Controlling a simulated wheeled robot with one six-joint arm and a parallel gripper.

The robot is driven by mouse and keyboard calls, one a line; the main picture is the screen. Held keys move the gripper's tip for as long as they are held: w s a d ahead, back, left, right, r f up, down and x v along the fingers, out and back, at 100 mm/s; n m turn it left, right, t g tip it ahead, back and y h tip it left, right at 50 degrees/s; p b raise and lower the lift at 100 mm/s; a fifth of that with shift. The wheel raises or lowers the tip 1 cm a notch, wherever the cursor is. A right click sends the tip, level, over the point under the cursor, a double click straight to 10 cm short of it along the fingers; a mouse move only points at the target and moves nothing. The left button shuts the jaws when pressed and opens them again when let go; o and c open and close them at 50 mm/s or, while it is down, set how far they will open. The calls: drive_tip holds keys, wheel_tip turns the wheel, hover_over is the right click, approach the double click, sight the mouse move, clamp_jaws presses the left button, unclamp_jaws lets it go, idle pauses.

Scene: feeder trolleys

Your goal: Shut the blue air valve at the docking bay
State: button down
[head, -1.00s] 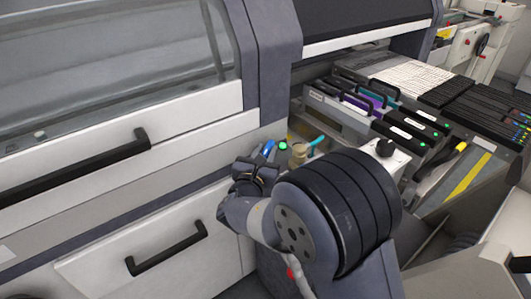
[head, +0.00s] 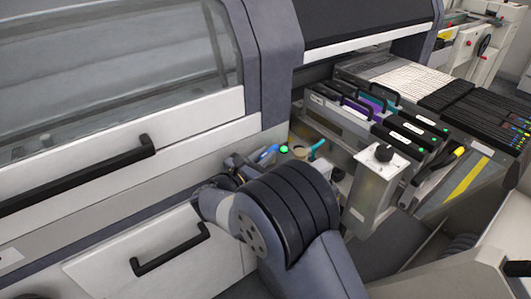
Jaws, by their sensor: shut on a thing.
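The blue air valve handle (head: 267,153) shows at the docking bay, on the machine's front beside a lit green lamp (head: 283,149). It lies slanted, its right end higher. My gripper (head: 256,162) is at the handle's lower left end and is shut on it. My own wrist and forearm hide most of the fingers and the valve body below the handle.
A brass-coloured fitting (head: 299,152) and a teal piece (head: 317,148) sit just right of the valve. A drawer with a black handle (head: 171,249) is at lower left.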

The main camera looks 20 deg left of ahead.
drive_tip(key=shift+h, duration=0.3)
drive_tip(key=c, duration=1.3)
unclamp_jaws()
drive_tip(key=v, duration=1)
drive_tip(key=shift+s+a, duration=0.1)
drive_tip(key=shift+s, duration=0.3)
drive_tip(key=shift+c, duration=0.3)
